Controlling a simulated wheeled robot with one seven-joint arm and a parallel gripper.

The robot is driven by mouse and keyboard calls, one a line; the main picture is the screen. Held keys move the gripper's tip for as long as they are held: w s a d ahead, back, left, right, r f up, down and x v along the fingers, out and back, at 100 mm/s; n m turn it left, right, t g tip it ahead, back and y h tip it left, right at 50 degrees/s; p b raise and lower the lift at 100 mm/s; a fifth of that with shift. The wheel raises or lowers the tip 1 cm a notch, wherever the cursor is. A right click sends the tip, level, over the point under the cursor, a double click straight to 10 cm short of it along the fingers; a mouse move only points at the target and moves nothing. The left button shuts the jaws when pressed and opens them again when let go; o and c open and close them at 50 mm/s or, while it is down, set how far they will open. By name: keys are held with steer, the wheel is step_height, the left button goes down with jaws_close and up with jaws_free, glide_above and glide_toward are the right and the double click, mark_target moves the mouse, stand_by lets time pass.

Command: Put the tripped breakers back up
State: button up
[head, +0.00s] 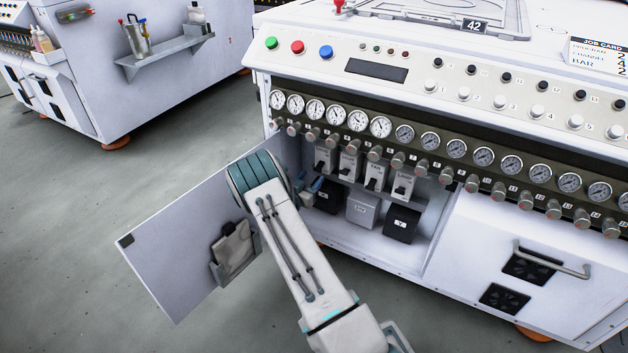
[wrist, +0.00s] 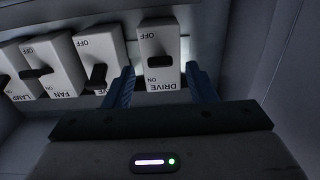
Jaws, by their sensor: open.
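A row of white breakers with dark levers sits inside the open cabinet. The DRIVE breaker (wrist: 158,42) is at the right of the row in the wrist view, where labels are upside down. The FAN breaker (wrist: 50,62) and LAMP breaker (wrist: 14,62) are at the left, with another breaker (wrist: 97,50) between FAN and DRIVE. That one's lever leans toward ON; the DRIVE and FAN levers stand differently, near mid-body, and LAMP's is unclear. My gripper (wrist: 160,70) is open, its blue fingers either side of the DRIVE breaker, contact unclear. In the head view, my gripper (head: 310,188) is partly hidden.
The open cabinet door (head: 180,240) stands left of my arm. Dark and grey boxes (head: 362,210) sit below the breakers. A row of gauges (head: 358,121) and knobs (head: 374,153) overhangs them. A cabinet wall (wrist: 285,70) stands close right of my fingers in the wrist view.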

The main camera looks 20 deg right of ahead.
mark_target(320, 167)
steer(key=shift+b+x, duration=0.35)
steer(key=shift+x, duration=1.1)
steer(key=c, duration=1)
